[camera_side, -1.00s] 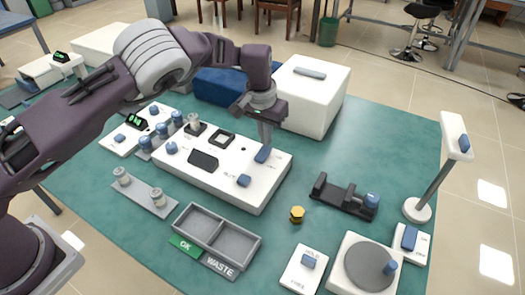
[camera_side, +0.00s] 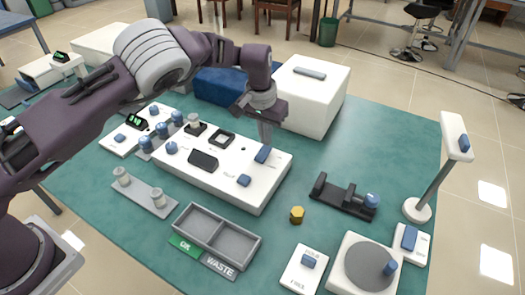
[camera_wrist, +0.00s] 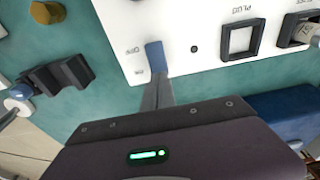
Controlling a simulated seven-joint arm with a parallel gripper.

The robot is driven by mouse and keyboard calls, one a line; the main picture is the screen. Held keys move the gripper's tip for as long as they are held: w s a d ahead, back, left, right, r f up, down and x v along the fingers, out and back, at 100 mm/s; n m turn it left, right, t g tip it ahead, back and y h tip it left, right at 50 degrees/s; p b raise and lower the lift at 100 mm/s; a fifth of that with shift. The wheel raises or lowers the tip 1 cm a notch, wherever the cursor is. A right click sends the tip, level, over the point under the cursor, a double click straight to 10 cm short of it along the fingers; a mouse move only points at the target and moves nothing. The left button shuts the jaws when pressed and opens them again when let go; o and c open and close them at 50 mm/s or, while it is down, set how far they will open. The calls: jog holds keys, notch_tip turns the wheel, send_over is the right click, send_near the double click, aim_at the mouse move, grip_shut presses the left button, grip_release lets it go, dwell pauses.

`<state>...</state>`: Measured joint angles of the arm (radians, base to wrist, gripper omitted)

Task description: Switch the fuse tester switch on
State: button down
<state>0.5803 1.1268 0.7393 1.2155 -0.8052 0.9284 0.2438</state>
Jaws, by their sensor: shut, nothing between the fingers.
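The fuse tester is a white box (camera_side: 225,185) in the middle of the green table. Its blue switch (camera_side: 263,154) sits near the box's far right edge. It also shows in the wrist view (camera_wrist: 155,56), with small upside-down labels beside it. My gripper (camera_side: 266,141) is shut and empty, fingers pointing down just behind the switch. In the wrist view the closed fingertips (camera_wrist: 157,80) are at the switch's near end. I cannot tell whether they touch it. The tester's dark display (camera_side: 203,160) shows no readable text.
A white block (camera_side: 312,95) stands behind my gripper. A grey two-part tray (camera_side: 217,238) is in front. A black holder (camera_side: 343,196) and a brass nut (camera_side: 297,214) are to the right.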

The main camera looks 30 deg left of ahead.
jog(key=shift+f, duration=1)
dwell(0.8)
jog(key=shift+r, duration=3.55)
notch_tip(320, 180, up, 6)
jog(key=n, duration=0.1)
send_over(266, 148)
jog(key=s+a, duration=0.2)
jog(key=a, duration=0.1)
jog(key=s+a+r+t+h, duration=0.1)
jog(key=s+a+r, duration=0.2)
jog(key=s+r, duration=0.4)
jog(key=s+a+r+h, duration=0.1)
jog(key=s+a+r, duration=0.2)
jog(key=s+r, duration=0.45)
jog(key=s+a+f+m+t+y, duration=0.1)
jog(key=s+a+t+y, duration=0.1)
jog(key=s, duration=2.1)
jog(key=shift+a+f+t, duration=0.15)
jog(key=shift+a+t, duration=0.25)
jog(key=shift+a, duration=0.3)
